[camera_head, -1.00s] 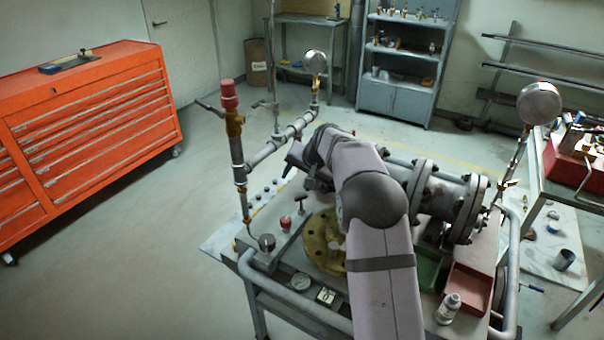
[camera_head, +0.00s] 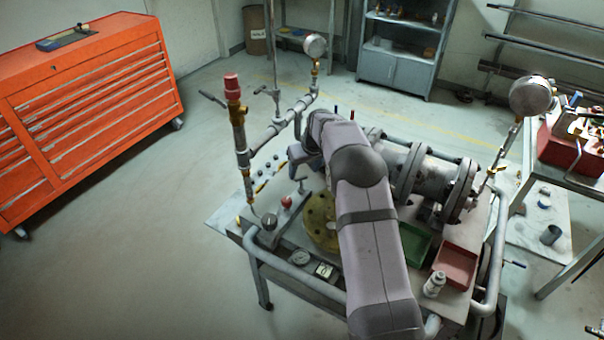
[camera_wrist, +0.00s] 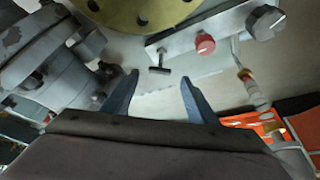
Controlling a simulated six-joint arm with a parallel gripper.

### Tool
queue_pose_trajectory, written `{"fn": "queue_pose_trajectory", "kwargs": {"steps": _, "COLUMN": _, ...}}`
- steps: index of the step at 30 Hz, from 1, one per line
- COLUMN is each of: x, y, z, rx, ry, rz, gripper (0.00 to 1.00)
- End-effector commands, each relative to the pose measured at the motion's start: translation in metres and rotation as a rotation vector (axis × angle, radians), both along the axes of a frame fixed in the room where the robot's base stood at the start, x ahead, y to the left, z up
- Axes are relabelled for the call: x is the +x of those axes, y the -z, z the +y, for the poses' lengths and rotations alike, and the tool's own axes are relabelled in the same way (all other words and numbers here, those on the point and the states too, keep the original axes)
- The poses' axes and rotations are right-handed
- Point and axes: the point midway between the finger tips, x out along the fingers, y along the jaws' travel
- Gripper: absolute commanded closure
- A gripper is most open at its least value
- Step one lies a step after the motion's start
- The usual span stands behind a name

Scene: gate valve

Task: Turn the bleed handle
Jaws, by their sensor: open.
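A small dark T-shaped handle (camera_wrist: 159,70) stands by a grey bar in the wrist view. In the head view the T-handle (camera_head: 303,187) is small, left of my arm. I cannot tell for sure that it is the bleed handle. My gripper (camera_wrist: 158,90) is open and empty, its two blue-grey fingers apart. In the wrist view the T-handle appears between and just beyond the fingertips, apart from both. The gripper's fingers are hidden in the head view.
Beside the T-handle are a red knob (camera_wrist: 205,44) and a yellow drilled flange (camera_wrist: 140,12). The flanged valve body (camera_head: 424,180) lies right of my arm. An upright pipe with a red cap (camera_head: 232,88) stands at the bench's left. Green (camera_head: 415,243) and red trays (camera_head: 456,266) lie in front.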

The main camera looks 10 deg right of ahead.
Motion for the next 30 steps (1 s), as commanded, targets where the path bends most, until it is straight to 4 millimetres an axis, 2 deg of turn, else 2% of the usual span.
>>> {"fn": "queue_pose_trajectory", "kwargs": {"steps": 6, "x": 0.010, "y": 0.022, "z": 0.002, "rx": 0.001, "ry": 0.000, "rz": 0.001, "gripper": 0.47}}
{"fn": "queue_pose_trajectory", "kwargs": {"steps": 12, "x": 0.016, "y": 0.036, "z": 0.003, "rx": 0.001, "ry": 0.001, "rz": 0.000, "gripper": 0.47}}
{"fn": "queue_pose_trajectory", "kwargs": {"steps": 25, "x": 0.018, "y": 0.042, "z": 0.003, "rx": 0.001, "ry": 0.001, "rz": -0.001, "gripper": 0.47}}
{"fn": "queue_pose_trajectory", "kwargs": {"steps": 26, "x": 0.018, "y": 0.042, "z": 0.003, "rx": 0.001, "ry": 0.001, "rz": -0.001, "gripper": 0.52}}
{"fn": "queue_pose_trajectory", "kwargs": {"steps": 30, "x": 0.018, "y": 0.042, "z": 0.003, "rx": 0.001, "ry": 0.001, "rz": -0.001, "gripper": 0.85}}
